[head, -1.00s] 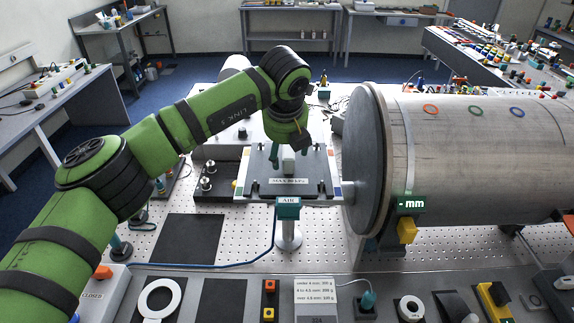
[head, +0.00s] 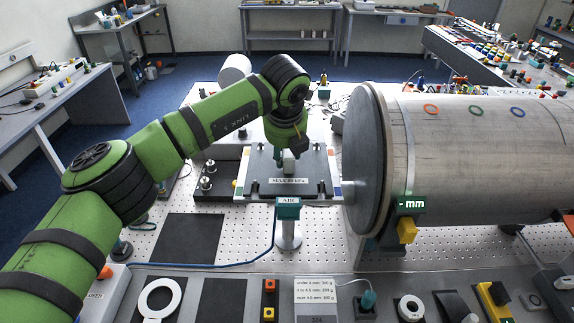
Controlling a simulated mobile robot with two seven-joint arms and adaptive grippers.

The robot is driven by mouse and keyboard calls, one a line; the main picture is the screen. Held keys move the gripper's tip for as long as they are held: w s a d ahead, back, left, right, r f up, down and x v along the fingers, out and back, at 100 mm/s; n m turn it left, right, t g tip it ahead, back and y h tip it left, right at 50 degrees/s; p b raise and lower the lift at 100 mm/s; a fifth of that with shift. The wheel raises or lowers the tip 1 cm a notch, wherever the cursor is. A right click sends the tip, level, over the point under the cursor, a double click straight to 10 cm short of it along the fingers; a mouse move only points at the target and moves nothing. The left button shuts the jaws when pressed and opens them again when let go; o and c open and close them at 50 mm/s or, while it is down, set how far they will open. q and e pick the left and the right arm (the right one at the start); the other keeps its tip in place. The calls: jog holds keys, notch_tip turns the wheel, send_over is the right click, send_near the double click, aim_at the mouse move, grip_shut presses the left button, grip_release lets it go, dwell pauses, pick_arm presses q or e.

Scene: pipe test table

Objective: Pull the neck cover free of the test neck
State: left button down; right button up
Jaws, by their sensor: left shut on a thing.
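A small pale grey block, which I take for the neck cover (head: 288,158), stands upright near the plate's middle. My left gripper (head: 288,151) points down over the plate and is shut on this block. The fingers and wrist hide part of it. The test neck cannot be made out separately; whether the block still sits on it cannot be told. My right gripper is not in view.
A large grey metal cylinder (head: 480,160) with a round end flange stands close on the right. The "AIR" post (head: 289,225) with a blue hose is in front of the plate. A dark block with knobs (head: 215,182) is left. A dark mat (head: 190,238) is bare.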

aim_at(286, 151)
pick_arm(q)
jog(key=shift+r, duration=2.35)
notch_tip(286, 151, up, 8)
